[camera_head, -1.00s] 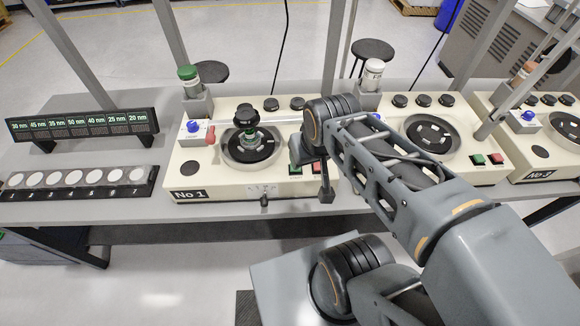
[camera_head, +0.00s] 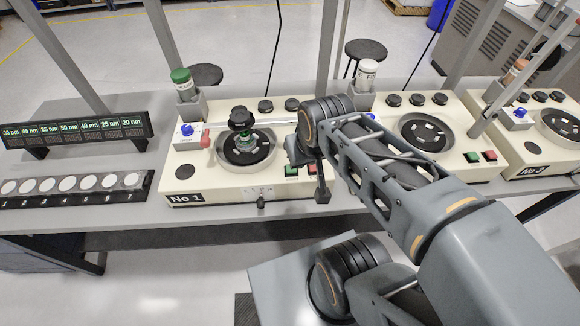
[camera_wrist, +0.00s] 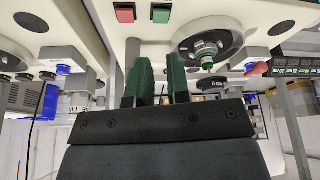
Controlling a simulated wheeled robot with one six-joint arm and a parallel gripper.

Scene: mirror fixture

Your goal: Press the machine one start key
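Machine one (camera_head: 225,190), a cream box labelled No 1, stands on the grey bench left of centre. Its green key (camera_head: 291,171) sits on the front right corner beside a red key (camera_head: 312,168). The wrist view shows the green key (camera_wrist: 161,14) right of the red key (camera_wrist: 124,14). My gripper (camera_head: 322,192) hangs by the machine's front right corner, close to the red key. In the wrist view my gripper (camera_wrist: 160,60) has its two green-padded fingers apart with a narrow empty gap, in line with the green key. Contact with the key does not show.
A second machine (camera_head: 430,115) stands to the right, behind my arm. A row of white discs (camera_head: 65,184) lies at left.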

